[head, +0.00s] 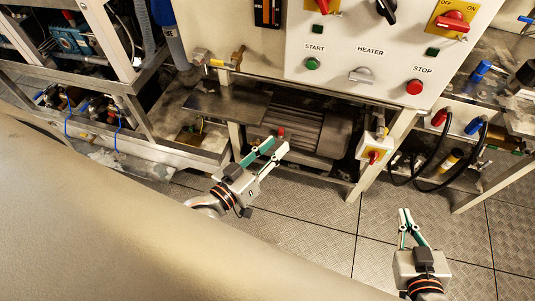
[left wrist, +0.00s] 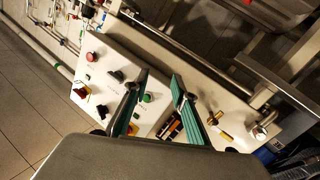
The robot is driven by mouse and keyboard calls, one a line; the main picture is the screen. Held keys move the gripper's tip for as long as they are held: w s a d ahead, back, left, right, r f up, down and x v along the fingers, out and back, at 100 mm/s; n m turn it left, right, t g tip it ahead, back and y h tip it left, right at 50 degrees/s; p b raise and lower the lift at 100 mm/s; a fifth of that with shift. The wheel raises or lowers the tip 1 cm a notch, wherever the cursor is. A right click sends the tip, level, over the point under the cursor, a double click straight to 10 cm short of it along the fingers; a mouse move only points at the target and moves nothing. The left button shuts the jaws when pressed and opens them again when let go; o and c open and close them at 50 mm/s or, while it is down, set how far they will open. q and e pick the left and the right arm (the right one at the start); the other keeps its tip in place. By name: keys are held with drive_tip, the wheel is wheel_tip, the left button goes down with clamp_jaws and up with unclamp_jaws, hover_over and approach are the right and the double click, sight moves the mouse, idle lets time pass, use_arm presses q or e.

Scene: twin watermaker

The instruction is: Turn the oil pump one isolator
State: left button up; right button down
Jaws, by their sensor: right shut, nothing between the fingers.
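No label naming the oil pump one isolator is readable, so I cannot tell which switch it is. A red-handled switch on a yellow plate (head: 453,19) sits at the top right of the white panel (head: 345,65), with a black rotary handle (head: 387,10) to its left. My left gripper (head: 277,146) is open and empty, in front of the motor below the panel. The left wrist view shows the fingers (left wrist: 160,76) apart over the panel. My right gripper (head: 405,211) is shut and empty above the floor at lower right.
The panel also carries a green start button (head: 312,64), a heater switch (head: 361,75) and a red stop button (head: 414,87). A finned motor (head: 305,130) lies under it. Black hoses (head: 430,175) hang at right. The plated floor (head: 320,220) is open in front.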

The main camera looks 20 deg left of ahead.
use_arm(q)
drive_tip(key=shift+s+a+f+m+g, duration=0.15)
drive_tip(key=shift+s+f+g, duration=0.1)
drive_tip(key=shift+f, duration=0.4)
drive_tip(key=shift+s+a+f+m+g, duration=0.15)
drive_tip(key=shift+s+f, duration=0.1)
drive_tip(key=shift+f, duration=0.4)
drive_tip(key=shift+d, duration=0.1)
